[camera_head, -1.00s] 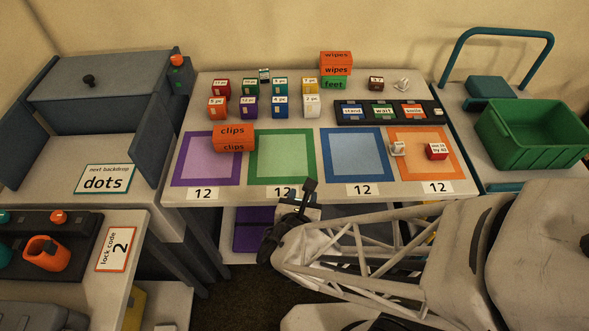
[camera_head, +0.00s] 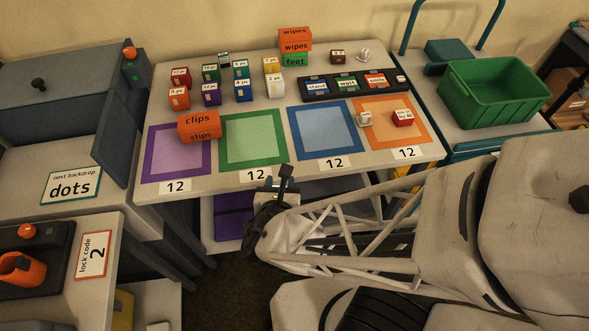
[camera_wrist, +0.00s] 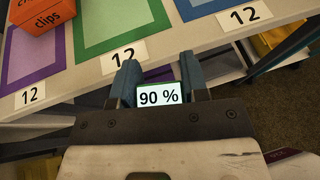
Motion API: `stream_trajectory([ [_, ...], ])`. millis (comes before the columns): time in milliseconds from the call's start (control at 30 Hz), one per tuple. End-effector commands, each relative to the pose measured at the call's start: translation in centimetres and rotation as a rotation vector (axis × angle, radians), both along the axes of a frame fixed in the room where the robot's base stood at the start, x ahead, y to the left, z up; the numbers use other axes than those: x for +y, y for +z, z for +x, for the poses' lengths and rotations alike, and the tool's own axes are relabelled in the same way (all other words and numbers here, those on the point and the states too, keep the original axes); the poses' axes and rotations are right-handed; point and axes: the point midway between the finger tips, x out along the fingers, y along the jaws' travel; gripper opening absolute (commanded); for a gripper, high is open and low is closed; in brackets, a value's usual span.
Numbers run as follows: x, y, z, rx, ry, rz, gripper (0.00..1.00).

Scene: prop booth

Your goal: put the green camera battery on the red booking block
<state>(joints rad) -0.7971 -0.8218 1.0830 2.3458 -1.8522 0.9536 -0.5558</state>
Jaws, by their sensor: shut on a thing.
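My gripper (camera_wrist: 159,82) is shut on the green camera battery (camera_wrist: 160,96) in the wrist view. The battery has a green edge and a white face reading "90 %", held between two blue-grey fingers. In the head view my gripper (camera_head: 278,188) is at the table's front edge, below the gap between the green and blue squares; I cannot make out the battery clearly there. A small red block (camera_head: 403,118) with a white printed label, apparently the booking block, sits on the orange square (camera_head: 378,143) at the right, well away from my gripper. Its top looks clear.
A small white item (camera_head: 364,119) stands left of the red block. Several small labelled boxes and a black tray (camera_head: 309,97) stand behind. The green (camera_head: 230,157) and blue (camera_head: 322,152) squares are empty.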

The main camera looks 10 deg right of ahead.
Motion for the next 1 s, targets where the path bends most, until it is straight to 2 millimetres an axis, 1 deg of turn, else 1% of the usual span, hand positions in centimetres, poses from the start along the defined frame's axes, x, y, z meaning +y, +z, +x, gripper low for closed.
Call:
stream_trajectory([
  [300,-0.1,0.0,0.1,0.0,-0.008,0.0,0.16],
  [533,-1.1,0.3,0.9,0.0,-0.054,0.002,0.16],
  [767,-3.1,0.6,2.3,0.0,-0.147,0.003,0.16],
  [1000,-5.8,1.1,3.9,-0.002,-0.266,0.005,0.16],
])
